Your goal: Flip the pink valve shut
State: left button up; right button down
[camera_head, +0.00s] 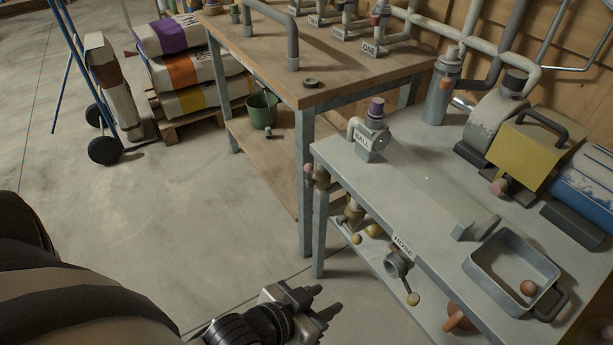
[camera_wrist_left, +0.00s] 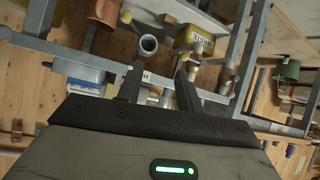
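A small pinkish knob (camera_head: 309,169) sticks out at the left edge of the grey metal table, beside a brown fitting. Another pinkish knob (camera_head: 498,186) sits at the front of a yellow box on the tabletop. I cannot tell for sure which is the pink valve, or how it is turned. My left gripper (camera_head: 328,300) is low in front of the table, apart from both knobs. In the left wrist view its two dark fingers (camera_wrist_left: 157,88) stand apart with nothing between them. My right gripper is not in view.
The grey table (camera_head: 400,205) carries a tray (camera_head: 482,262) with a ball. Below its front hang a pipe mouth labelled HOSE (camera_head: 397,265) and yellow-knobbed valves (camera_head: 356,239). A wooden-topped bench (camera_head: 335,70) stands behind.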

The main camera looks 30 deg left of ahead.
aim_at(308, 167)
jog(key=z, duration=1.25)
jog(key=k, duration=0.8)
jog(key=u, duration=1.1)
jog(key=i, duration=1)
jog(key=u, duration=0.05)
